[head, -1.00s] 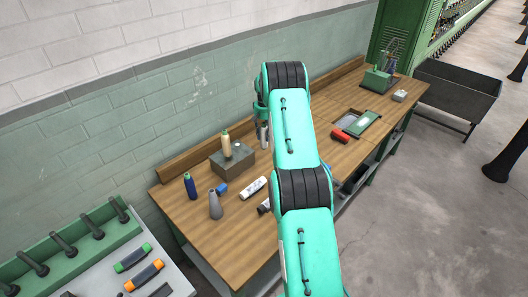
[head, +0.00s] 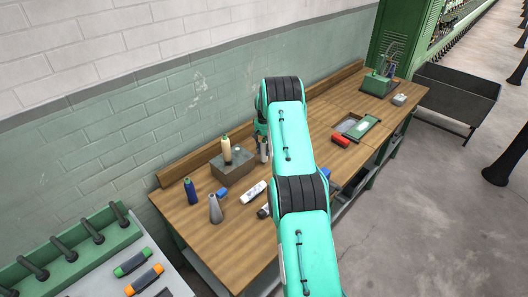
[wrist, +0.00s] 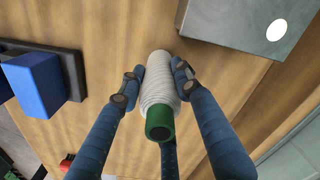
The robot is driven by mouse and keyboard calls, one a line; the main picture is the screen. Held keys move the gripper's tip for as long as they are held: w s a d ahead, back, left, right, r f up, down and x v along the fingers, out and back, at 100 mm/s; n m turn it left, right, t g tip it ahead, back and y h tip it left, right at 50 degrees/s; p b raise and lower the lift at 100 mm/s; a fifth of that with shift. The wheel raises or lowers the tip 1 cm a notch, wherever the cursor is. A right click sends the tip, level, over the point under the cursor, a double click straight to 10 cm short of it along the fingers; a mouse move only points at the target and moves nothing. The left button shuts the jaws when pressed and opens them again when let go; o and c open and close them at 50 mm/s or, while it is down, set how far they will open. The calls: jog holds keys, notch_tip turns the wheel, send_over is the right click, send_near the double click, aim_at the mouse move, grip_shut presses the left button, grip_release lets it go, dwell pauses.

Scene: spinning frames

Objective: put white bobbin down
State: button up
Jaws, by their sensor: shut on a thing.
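The white bobbin (wrist: 158,85), wound with pale thread and with a green end, is between the fingers of my gripper (wrist: 155,82) in the wrist view. The fingers are shut on its sides. The wooden bench top (wrist: 110,60) lies behind it; whether the bobbin touches it I cannot tell. In the head view, a pale upright piece (head: 264,150) shows beside my arm, right of the grey box (head: 232,169); most of my gripper is hidden behind the arm.
A cream bobbin (head: 226,150) stands on the grey box. A red item (head: 341,140) lies right of my arm.

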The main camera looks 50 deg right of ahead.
jog(key=shift+f, duration=0.65)
jog(key=shift+f, duration=0.15)
jog(key=o, duration=1.2)
notch_tip(320, 180, up, 12)
jog(key=shift+r+b, duration=0.15)
jog(key=shift+b, duration=0.45)
